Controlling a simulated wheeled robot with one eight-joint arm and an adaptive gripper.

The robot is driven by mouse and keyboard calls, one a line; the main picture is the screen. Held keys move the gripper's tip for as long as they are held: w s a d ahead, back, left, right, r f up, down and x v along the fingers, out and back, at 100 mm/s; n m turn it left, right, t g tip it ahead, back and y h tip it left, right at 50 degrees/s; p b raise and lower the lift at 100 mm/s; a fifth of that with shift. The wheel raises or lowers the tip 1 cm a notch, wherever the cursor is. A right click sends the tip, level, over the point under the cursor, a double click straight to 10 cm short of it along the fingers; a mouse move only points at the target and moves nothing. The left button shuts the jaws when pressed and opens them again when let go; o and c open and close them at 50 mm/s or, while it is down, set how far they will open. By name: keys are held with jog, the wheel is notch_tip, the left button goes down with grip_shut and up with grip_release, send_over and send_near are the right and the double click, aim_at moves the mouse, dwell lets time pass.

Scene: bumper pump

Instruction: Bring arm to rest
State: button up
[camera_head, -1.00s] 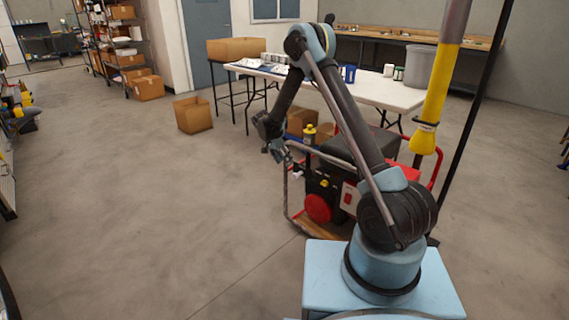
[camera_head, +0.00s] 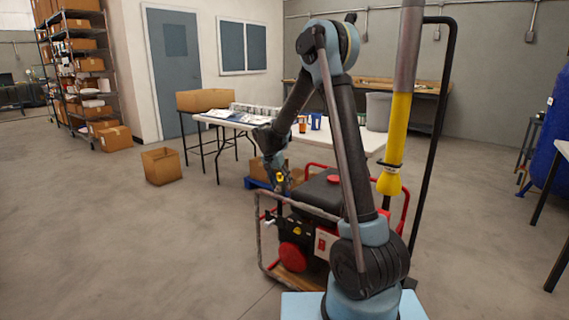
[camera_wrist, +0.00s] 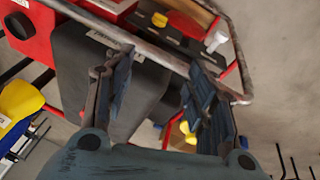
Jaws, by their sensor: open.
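My arm stands on its light blue base, bent at the elbow, with the forearm reaching down and forward. My gripper (camera_wrist: 155,88) is open, with nothing between its two dark fingers in the wrist view. In the head view the gripper (camera_head: 277,180) hangs above the front left part of the pump machine (camera_head: 320,193), which has a dark body, red panels and a pipe frame. In the wrist view the machine's metal frame bar (camera_wrist: 130,40) passes just beyond the fingers; I cannot tell whether they touch it.
A white table (camera_head: 350,138) with small items stands behind the machine. A cardboard box (camera_head: 161,166) sits on the floor to the left. A yellow-ended pole (camera_head: 396,140) and a black post (camera_head: 433,130) rise right of my arm.

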jog(key=s+d+r+n+y, duration=0.1)
jog(key=s+d+r, duration=0.4)
jog(key=s+d, duration=0.4)
jog(key=s+d+r+n+y, duration=0.1)
jog(key=s+d+r+n, duration=0.1)
jog(key=s+d+r, duration=0.65)
jog(key=s+d+f+n, duration=0.1)
jog(key=s+f, duration=0.4)
jog(key=s, duration=0.7)
jog(key=s+d+f+n+y, duration=0.1)
jog(key=s+f, duration=0.4)
jog(key=s, duration=0.7)
jog(key=shift+s+d+f+t, duration=0.15)
jog(key=shift+s+d+t, duration=0.15)
jog(key=shift+d, duration=0.3)
jog(key=shift+w+f, duration=0.2)
jog(key=shift+w, duration=0.25)
